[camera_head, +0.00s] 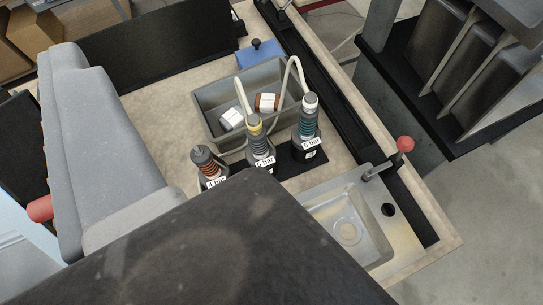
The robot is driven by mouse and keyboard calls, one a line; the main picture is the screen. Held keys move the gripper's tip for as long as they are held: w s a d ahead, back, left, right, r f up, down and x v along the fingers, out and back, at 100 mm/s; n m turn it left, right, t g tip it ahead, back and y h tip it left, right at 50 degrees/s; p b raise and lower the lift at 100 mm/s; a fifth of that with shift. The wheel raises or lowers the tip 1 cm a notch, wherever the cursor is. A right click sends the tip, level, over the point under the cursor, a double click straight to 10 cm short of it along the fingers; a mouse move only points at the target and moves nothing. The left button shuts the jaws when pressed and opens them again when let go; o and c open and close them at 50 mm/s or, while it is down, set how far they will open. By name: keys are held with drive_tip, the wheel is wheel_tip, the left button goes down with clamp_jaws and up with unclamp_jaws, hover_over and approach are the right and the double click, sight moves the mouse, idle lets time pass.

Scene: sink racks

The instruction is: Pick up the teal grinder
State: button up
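The teal grinder (307,128) stands upright on a black base to the right of the middle. It has teal rings, a pale top and a white label ending in "bar". A similar piece with a yellow band (257,140) stands just to its left, and one with reddish-brown rings (206,163) stands farther left. The lower parts of these two are partly hidden by a large dark block in the foreground. No gripper fingers show in this view, so I cannot see how my gripper sits relative to the teal grinder.
A grey bin (213,100) behind the pieces holds a white item and a brown-and-white item; pale hoses curve over it. A small sink (372,228) with a red-knobbed lever (404,145) lies to the right. A blue box (262,55) sits behind. Dark racks (455,70) stand at the upper right.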

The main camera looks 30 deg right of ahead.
drive_tip(key=w+d+f+m+h+b, duration=0.1)
drive_tip(key=w+d+f+m, duration=0.3)
drive_tip(key=d+f+m, duration=0.55)
drive_tip(key=w+d+f+m+h+b, duration=0.15)
drive_tip(key=w+d+f+m, duration=0.45)
drive_tip(key=f+m, duration=0.6)
drive_tip(key=m+g+h+b, duration=0.3)
drive_tip(key=m+g+h, duration=0.1)
drive_tip(key=m, duration=1.4)
approach(310, 127)
drive_tip(key=shift+n, duration=0.25)
drive_tip(key=w+d+f, duration=0.1)
drive_tip(key=w, duration=0.1)
drive_tip(key=w+d+f, duration=0.1)
drive_tip(key=d+f, duration=0.1)
drive_tip(key=shift+w+f, duration=0.25)
drive_tip(key=shift+w, duration=0.1)
drive_tip(key=shift+w+d+f+t, duration=0.1)
drive_tip(key=shift+w+d+t, duration=0.2)
drive_tip(key=shift+w, duration=0.25)
drive_tip(key=shift+w+a+r+b+x, duration=0.1)
drive_tip(key=shift+b+x, duration=0.05)
drive_tip(key=shift+x, duration=0.7)
drive_tip(key=shift+w+a+r+b+x, duration=0.1)
drive_tip(key=shift+b+x, duration=0.1)
drive_tip(key=shift+x, duration=0.6)
drive_tip(key=shift+w+a+r+b+x, duration=0.1)
drive_tip(key=shift+b+x, duration=0.05)
drive_tip(key=shift+x, duration=0.7)
drive_tip(key=shift+c, duration=0.3)
